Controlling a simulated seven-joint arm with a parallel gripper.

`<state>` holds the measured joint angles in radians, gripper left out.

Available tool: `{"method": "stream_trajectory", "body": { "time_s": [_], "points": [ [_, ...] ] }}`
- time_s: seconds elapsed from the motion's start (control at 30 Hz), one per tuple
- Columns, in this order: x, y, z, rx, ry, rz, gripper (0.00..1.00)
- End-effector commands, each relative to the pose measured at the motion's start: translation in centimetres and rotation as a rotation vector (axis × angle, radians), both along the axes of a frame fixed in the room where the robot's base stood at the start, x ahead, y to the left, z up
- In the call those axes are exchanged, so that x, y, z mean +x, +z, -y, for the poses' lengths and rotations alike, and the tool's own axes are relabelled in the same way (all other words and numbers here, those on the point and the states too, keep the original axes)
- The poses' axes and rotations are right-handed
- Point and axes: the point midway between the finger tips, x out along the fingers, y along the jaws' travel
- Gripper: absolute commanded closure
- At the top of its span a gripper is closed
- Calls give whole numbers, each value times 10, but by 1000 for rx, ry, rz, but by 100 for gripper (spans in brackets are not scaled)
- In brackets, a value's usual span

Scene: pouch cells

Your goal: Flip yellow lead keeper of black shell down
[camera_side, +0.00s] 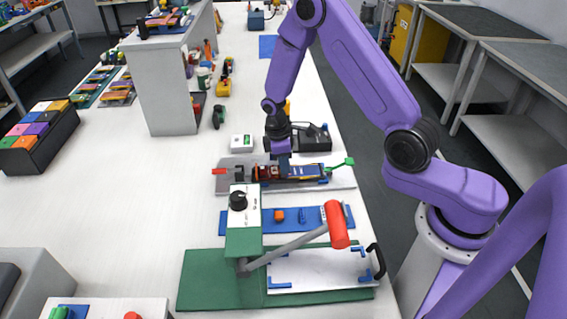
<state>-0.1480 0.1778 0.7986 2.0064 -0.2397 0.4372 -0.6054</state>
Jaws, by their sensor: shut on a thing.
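My gripper (284,165) points down over a long dark assembly on a grey plate (343,178). It is shut on a small part there, mostly hidden by the fingers. The assembly looks like the black shell (310,173), with an orange-brown section (267,172) at its left end. A thin yellow strip shows along the shell just right of the fingers; I cannot tell whether this is the lead keeper or how it is tilted.
In front are a blue plate (233,228) and a green press board (205,280) with a red-handled lever (338,225). A black box (318,144) and a small white box (242,143) stand behind the grey plate.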

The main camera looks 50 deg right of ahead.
Motion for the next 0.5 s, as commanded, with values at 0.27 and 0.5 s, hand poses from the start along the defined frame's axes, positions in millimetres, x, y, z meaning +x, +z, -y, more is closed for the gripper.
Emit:
{"method": "stream_trajectory", "body": {
  "time_s": [0.27,0.5],
  "points": [
    [1,0,-1,0,0,1,75],
    [0,0,0,-1,0,1,62]
  ]
}}
